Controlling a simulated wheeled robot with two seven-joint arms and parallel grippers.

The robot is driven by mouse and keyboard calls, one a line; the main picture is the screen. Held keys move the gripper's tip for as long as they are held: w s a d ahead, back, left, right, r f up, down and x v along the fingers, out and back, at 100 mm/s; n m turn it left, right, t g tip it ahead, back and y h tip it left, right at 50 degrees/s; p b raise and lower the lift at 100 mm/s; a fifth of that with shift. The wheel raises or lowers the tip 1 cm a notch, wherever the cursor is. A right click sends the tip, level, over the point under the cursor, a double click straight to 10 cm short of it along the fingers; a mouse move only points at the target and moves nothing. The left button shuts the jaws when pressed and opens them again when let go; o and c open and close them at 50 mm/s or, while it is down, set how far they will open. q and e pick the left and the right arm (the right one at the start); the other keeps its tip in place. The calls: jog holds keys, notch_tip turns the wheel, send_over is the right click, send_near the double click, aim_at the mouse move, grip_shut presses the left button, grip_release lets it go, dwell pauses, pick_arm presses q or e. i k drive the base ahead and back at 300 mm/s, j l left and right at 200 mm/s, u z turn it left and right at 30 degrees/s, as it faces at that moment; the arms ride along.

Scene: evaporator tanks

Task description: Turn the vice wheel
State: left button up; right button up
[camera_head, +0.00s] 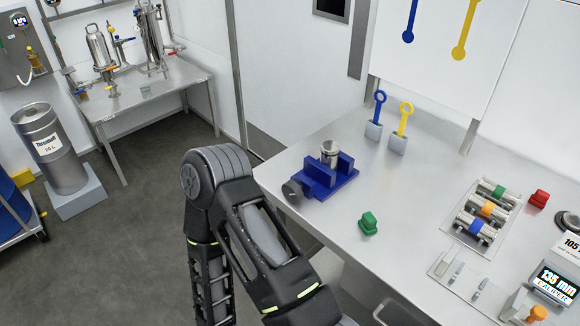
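The blue vice (322,178) stands on the steel table near its left edge, with a silver cylindrical part (330,149) between its jaws. Its dark grey wheel (291,190) is on the vice's left end, close to the table's edge. One of my black arms is bent in the foreground, with its elbow left of the wheel and apart from it in the picture. Neither of my grippers is in view.
Blue (379,105) and yellow (404,119) ring-topped tools stand in holders behind.

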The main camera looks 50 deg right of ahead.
aim_at(292, 192)
jog(key=i+l+z, duration=0.1)
jog(key=i+z, duration=0.15)
jog(key=i, duration=0.3)
jog(key=i+z, duration=0.2)
jog(key=i, duration=0.35)
jog(key=i+j+z, duration=0.1)
jog(key=i+z, duration=0.15)
jog(key=i, duration=0.25)
jog(key=i+j+z, duration=0.25)
jog(key=i, duration=0.3)
jog(key=i+l+z, duration=0.1)
jog(key=i+z, duration=0.3)
jog(key=i, duration=0.2)
jog(key=i+z, duration=0.45)
jog(key=i, duration=0.2)
jog(key=z, duration=4.4)
jog(key=k+l, duration=0.05)
